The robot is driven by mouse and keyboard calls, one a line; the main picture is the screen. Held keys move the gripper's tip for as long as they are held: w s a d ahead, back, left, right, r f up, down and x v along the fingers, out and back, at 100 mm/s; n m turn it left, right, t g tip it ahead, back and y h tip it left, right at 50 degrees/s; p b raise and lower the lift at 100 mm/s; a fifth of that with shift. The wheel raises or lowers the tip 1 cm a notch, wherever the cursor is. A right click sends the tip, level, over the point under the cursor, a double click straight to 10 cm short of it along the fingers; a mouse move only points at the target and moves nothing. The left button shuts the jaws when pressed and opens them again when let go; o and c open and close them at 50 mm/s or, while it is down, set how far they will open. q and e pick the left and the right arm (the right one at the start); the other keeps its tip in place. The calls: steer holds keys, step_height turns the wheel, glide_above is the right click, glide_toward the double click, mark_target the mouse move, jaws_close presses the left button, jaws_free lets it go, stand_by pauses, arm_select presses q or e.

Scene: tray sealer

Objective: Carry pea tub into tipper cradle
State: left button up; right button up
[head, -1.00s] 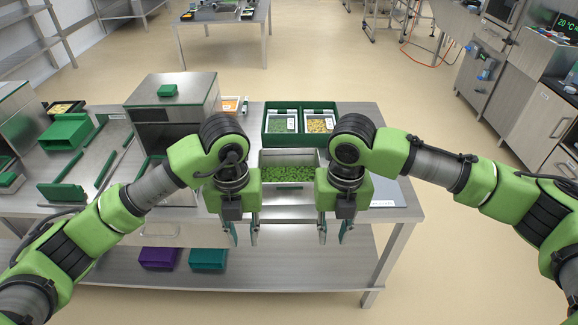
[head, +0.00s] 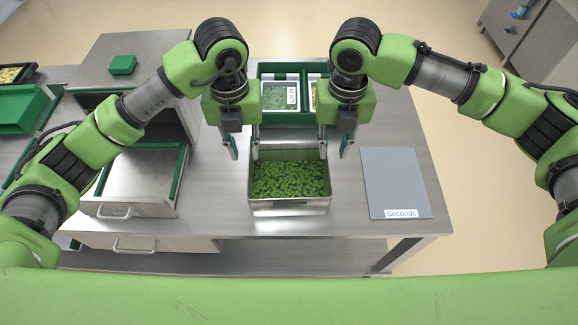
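The pea tub (head: 290,208) is an open metal tub of green peas, standing upright on the steel table in the middle of the head view. My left gripper (head: 244,150) hangs fingers down at the tub's far left corner, its two fingers apart. My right gripper (head: 333,150) hangs fingers down at the far right corner, also with fingers apart. Each has its inner finger near the tub's side and its outer finger outside it. I cannot tell whether they touch the tub. I cannot pick out the tipper cradle with certainty; a green open box (head: 22,108) stands at the left edge.
Behind the tub, a green holder (head: 266,68) carries packed trays, partly hidden by my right gripper. A metal housing (head: 130,60) with a pulled-out drawer (head: 133,185) stands left of the tub. A grey mat labelled "Seconds" (head: 393,180) lies to the right. Bare table surrounds the tub.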

mark_target(253, 189)
arm_select(q)
steer(key=shift+s, duration=0.2)
arm_select(e)
steer(key=shift+s, duration=0.2)
